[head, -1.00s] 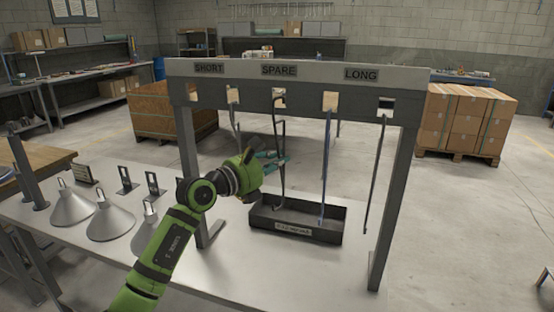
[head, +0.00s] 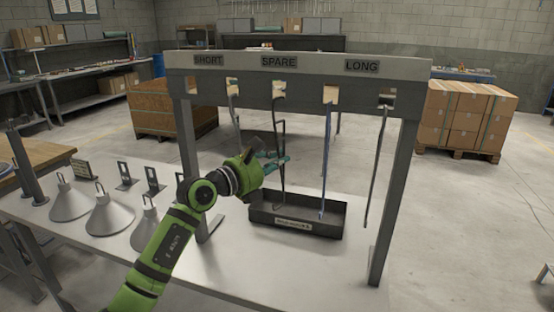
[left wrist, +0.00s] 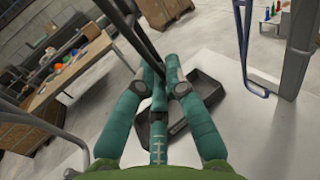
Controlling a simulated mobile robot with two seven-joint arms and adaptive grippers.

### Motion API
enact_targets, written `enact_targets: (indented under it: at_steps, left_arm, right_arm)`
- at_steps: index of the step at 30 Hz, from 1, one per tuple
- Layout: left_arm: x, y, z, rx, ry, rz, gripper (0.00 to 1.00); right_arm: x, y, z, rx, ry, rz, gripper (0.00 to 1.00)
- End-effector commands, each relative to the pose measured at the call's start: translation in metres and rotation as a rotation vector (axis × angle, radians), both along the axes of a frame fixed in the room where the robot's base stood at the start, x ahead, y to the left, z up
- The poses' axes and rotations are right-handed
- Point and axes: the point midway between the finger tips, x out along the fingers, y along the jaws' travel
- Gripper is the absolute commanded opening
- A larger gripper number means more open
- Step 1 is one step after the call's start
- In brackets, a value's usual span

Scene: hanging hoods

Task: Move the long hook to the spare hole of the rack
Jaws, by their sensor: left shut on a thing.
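The long dark hook (head: 280,170) hangs nearly upright in my left gripper (head: 283,160), whose teal fingers close around its shaft. Its bent upper end is just below the spare hole (head: 279,88), under the SPARE label of the grey rack (head: 300,71). Whether any part of the hook touches the hole's edge cannot be told. In the left wrist view the fingers (left wrist: 160,85) meet around the dark shaft (left wrist: 135,35). My right gripper is not in view.
A black tray (head: 330,229) lies on the table (head: 240,275) below the hooks. Several conical hoods (head: 110,218) and small dark stands (head: 124,176) are at the left. The rack's posts (head: 394,205) stand on either side. Cartons (head: 468,118) are stacked behind.

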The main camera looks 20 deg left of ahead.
Motion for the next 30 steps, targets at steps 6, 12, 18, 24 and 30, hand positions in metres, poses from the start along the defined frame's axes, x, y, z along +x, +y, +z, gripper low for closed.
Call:
enact_targets:
  at_steps: [6,12,18,24,30]
  left_arm:
    - [0.0,0.0,0.001,-0.001,-0.001,0.0,0.39]
    - [0.0,0.0,0.0,0.001,0.001,0.0,0.39]
    - [-0.009,0.006,-0.001,0.0,0.001,0.001,0.39]
    - [-0.043,0.026,-0.001,0.005,0.001,0.001,0.39]
    - [-0.079,0.046,-0.001,0.003,0.002,0.002,0.39]
  right_arm:
    - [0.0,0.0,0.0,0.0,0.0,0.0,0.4]
    - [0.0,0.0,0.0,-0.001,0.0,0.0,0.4]
    - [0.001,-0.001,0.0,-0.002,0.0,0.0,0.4]
    - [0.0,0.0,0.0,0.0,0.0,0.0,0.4]
    - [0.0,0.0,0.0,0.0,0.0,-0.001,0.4]
